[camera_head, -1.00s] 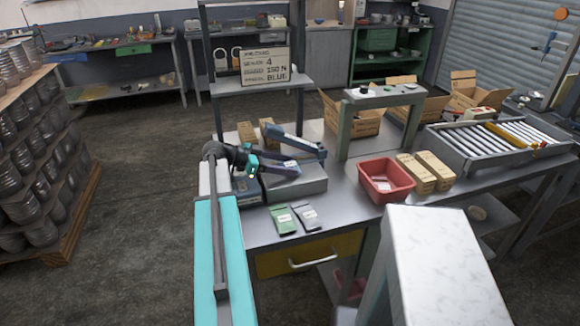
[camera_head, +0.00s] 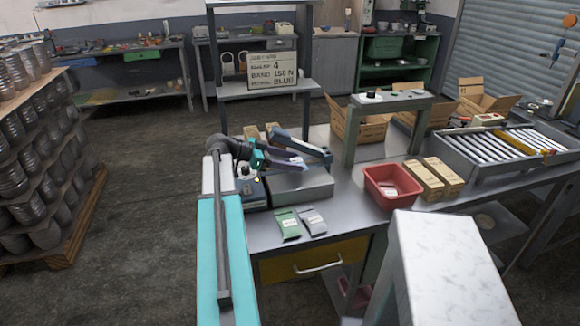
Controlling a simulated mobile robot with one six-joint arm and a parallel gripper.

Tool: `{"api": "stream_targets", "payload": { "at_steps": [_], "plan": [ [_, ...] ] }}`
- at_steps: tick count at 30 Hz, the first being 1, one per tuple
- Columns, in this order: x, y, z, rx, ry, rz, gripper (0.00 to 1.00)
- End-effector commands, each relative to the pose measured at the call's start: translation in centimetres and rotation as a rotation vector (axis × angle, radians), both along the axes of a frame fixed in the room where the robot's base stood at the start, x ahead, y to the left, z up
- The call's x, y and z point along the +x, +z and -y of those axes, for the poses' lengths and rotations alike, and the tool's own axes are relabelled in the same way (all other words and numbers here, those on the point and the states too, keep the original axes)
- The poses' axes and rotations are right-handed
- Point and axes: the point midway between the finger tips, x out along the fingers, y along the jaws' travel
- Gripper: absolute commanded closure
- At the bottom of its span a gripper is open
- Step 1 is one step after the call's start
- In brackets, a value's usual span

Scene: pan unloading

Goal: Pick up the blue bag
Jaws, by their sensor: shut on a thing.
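My gripper (camera_head: 272,160) is at the end of the dark arm with teal joints, above the left part of the grey box-shaped machine (camera_head: 304,187). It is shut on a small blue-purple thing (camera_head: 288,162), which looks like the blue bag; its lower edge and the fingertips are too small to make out. The machine's raised dark blue bar (camera_head: 304,146) is just behind it. A green bag (camera_head: 287,224) and a grey bag (camera_head: 312,221) lie flat side by side on the bench (camera_head: 345,205) in front of the machine.
A blue-grey device (camera_head: 252,191) stands left of the machine. A red bin (camera_head: 392,186) and brown cartons (camera_head: 434,179) are to the right, before a roller conveyor (camera_head: 505,150). A grey stand (camera_head: 391,108) rises behind.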

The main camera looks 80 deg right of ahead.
Motion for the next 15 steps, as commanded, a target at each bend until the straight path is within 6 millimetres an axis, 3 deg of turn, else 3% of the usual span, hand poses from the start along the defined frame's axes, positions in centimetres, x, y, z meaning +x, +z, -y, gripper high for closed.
{"api": "stream_targets", "payload": {
  "at_steps": [15],
  "plan": [
    [0.7, 0.6, -6.9, -0.002, 0.001, 0.0, 0.72]
  ]
}}
